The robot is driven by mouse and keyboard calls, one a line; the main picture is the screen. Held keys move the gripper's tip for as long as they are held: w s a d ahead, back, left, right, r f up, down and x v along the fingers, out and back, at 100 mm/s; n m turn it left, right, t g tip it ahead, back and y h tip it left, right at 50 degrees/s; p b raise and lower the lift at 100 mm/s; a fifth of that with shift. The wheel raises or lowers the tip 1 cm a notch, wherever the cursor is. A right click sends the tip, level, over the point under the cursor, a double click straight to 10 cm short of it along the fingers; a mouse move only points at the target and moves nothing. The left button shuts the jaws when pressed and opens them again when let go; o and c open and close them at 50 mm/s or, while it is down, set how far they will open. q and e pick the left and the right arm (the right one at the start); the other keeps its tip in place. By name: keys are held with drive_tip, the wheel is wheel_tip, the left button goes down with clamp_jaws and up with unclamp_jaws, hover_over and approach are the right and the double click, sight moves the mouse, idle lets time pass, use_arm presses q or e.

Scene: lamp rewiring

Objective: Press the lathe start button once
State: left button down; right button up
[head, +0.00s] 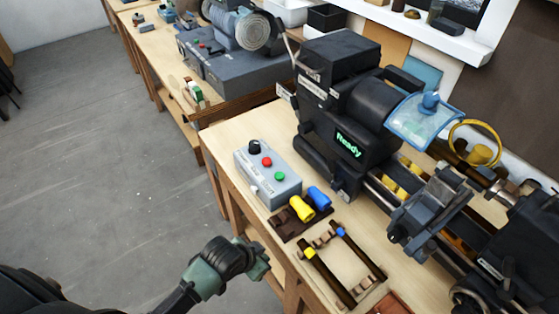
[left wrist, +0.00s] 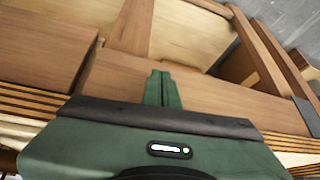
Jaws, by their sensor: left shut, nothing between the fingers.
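A grey control box (head: 268,174) stands on the wooden bench in the head view. Its top carries a black knob (head: 254,147), a red button (head: 267,162), a green button (head: 279,176) and a small white switch (head: 254,190). Which one is the start button is not legible. The black lathe (head: 350,110) behind it shows "Ready" on a green display (head: 349,146). My left gripper (head: 262,262) is shut and empty, in front of the bench edge, nearer than the box and apart from it. In the left wrist view its green fingers (left wrist: 161,88) are together, with bench woodwork beyond. My right gripper is not in view.
A dark holder with yellow (head: 302,208) and blue (head: 319,197) handles sits right beside the control box. A wooden rack (head: 340,262) lies nearer on the bench (head: 232,150). A clear blue guard (head: 425,120) sits on the lathe. The grey floor (head: 110,150) at left is open.

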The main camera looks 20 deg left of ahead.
use_arm(q)
drive_tip(key=w+d+r+m+t+h+p, duration=0.1)
drive_tip(key=w+d+r+m+p, duration=0.15)
drive_tip(key=r, duration=0.75)
drive_tip(key=w+d+r+m+h+p, duration=0.1)
drive_tip(key=d+r+m+p, duration=0.15)
drive_tip(key=r, duration=0.75)
drive_tip(key=w+a+r+m, duration=0.2)
drive_tip(key=w+a+r, duration=0.1)
drive_tip(key=w, duration=0.4)
drive_tip(key=w+a+r+m+t+b, duration=0.1)
drive_tip(key=w+a+r+m, duration=0.1)
drive_tip(key=w, duration=0.5)
wheel_tip(320, 180, up, 3)
drive_tip(key=shift+w+a+f+m+t+h, duration=0.15)
drive_tip(key=shift+w+a+m+t+h, duration=0.2)
drive_tip(key=shift+a, duration=0.5)
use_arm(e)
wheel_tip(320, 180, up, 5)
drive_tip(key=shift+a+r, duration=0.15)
use_arm(q)
drive_tip(key=shift+f, duration=0.1)
